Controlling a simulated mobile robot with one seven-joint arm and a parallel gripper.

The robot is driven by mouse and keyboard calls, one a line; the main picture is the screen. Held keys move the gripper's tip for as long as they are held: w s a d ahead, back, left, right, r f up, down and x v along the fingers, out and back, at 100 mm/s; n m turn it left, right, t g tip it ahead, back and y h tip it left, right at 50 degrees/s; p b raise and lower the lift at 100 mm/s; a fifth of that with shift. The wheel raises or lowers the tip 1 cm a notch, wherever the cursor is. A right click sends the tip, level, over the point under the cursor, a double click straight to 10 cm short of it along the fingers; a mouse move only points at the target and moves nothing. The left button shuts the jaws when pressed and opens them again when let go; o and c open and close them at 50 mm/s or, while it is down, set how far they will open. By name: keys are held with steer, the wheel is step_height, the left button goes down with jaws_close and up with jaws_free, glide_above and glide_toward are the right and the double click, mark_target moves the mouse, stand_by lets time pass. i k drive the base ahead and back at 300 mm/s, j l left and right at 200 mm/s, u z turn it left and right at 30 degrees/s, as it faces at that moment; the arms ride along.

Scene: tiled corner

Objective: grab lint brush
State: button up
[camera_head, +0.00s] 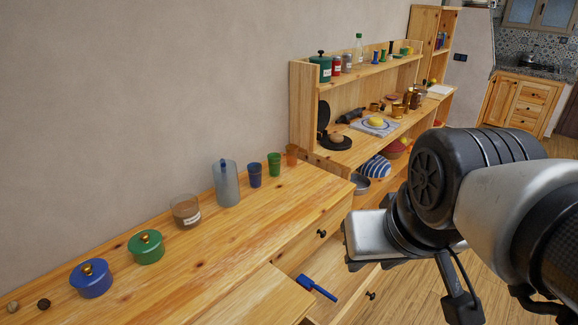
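A blue brush with a long handle (316,288), which looks like the lint brush, lies in what appears to be an open drawer of the wooden cabinet, low in the centre of the head view. Its wide head is at the upper left and its handle runs down to the right. My gripper (362,258) is above and to the right of the brush, apart from it in the picture. My arm's dark joints and pale links fill the right side. The fingertips are not clear, so I cannot tell whether they are open or shut.
The wooden countertop (255,225) carries a blue pot (91,280), a green pot (146,248), a glass jar (185,212), a pitcher (226,185) and small cups. A shelf unit (304,105) with many items stands behind. Wooden floor (405,295) is open at lower right.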

mark_target(302, 280)
steer(key=k+u, duration=0.25)
steer(key=k, duration=0.15)
steer(key=k+j+u, duration=0.25)
steer(key=k, duration=0.15)
steer(key=l+u, duration=0.2)
steer(key=u, duration=1.45)
steer(key=l, duration=0.55)
steer(key=k+l, duration=0.15)
steer(key=l, duration=1)
steer(key=k+l, duration=0.15)
steer(key=l, duration=0.95)
steer(key=k+l, duration=0.15)
steer(key=l, duration=0.4)
steer(key=l+u, duration=0.1)
steer(key=l, duration=0.5)
steer(key=k+l, duration=0.15)
steer(key=l, duration=0.4)
